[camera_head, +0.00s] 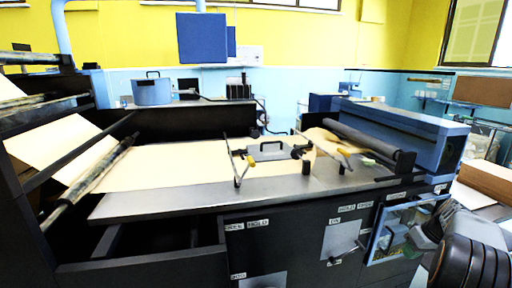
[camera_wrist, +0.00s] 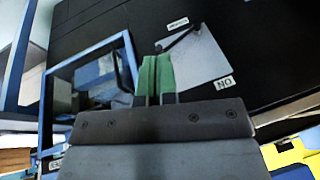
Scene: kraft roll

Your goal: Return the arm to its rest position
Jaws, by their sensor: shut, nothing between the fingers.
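My gripper (camera_wrist: 156,80) shows in the wrist view with its green fingertips together and nothing between them. It is in front of a dark machine front, beside a grey switch plate (camera_wrist: 203,62) with a dark lever and an "ON" label that appears upside down. In the head view my arm (camera_head: 468,252) reaches in from the lower right, bent close to the blue-framed window (camera_head: 372,246) of the machine. The fingertips are hard to make out there. I cannot tell whether they touch anything.
The switch plate (camera_head: 341,240) is on the cabinet front, left of the window. Above it, a metal worktop (camera_head: 150,205) carries brown paper and a clamp bar with a handle (camera_head: 268,152). A dark roller (camera_head: 362,140) and blue housing (camera_head: 420,135) are at right. Cardboard (camera_head: 485,182) lies far right.

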